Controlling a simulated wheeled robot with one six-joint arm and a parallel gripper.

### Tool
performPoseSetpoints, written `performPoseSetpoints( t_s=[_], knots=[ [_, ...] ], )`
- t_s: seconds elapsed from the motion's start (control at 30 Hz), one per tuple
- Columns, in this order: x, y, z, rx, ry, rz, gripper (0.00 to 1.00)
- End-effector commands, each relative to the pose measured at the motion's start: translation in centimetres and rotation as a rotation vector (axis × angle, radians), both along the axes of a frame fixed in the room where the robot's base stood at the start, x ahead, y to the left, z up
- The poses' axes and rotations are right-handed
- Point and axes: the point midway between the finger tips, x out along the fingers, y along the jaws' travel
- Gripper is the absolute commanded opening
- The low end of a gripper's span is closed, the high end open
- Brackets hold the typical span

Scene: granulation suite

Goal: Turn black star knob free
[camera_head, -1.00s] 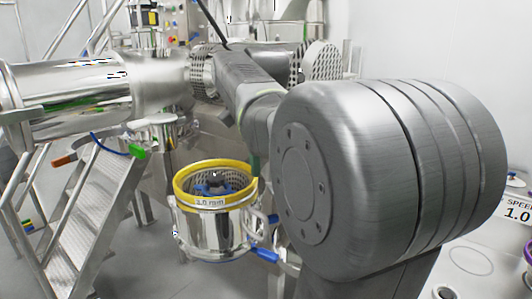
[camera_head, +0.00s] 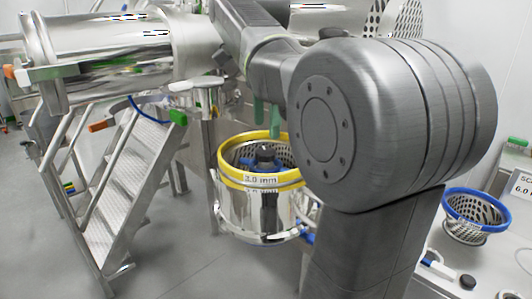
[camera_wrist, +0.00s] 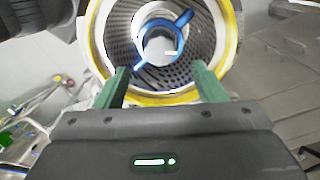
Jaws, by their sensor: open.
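A dark knob-like piece (camera_head: 266,154) stands in the middle of a perforated metal basket, above blue parts; its star shape cannot be made out. The basket sits in a round steel housing (camera_head: 258,215) with a yellow rim (camera_head: 232,178) and a "3.0 mm" label. My gripper (camera_head: 267,133) is open, its green fingers pointing down just above the knob and rim. In the wrist view, my gripper (camera_wrist: 160,67) has its two fingers apart over the near yellow rim (camera_wrist: 165,98). Beyond them is a blue ring with arms (camera_wrist: 147,62) inside the basket. Nothing is between the fingers.
Steel stairs with rails (camera_head: 135,180) stand at left beneath a large steel cylinder (camera_head: 100,50). A blue-rimmed perforated basket (camera_head: 474,222) sits on a pale bench at right. Open floor (camera_head: 200,270) lies between the stairs and the housing.

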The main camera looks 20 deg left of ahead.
Motion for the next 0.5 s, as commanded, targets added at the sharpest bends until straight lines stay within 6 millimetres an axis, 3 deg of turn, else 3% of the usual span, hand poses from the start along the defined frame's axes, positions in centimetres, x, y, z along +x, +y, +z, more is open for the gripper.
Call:
performPoseSetpoints(
  t_s=[0.2,0.5],
  knots=[
    [0.0,-0.1,-4.2,-0.001,0.001,0.001,0.64],
    [0.0,0.0,-6.2,0.001,-0.001,0.001,0.64]
  ],
)
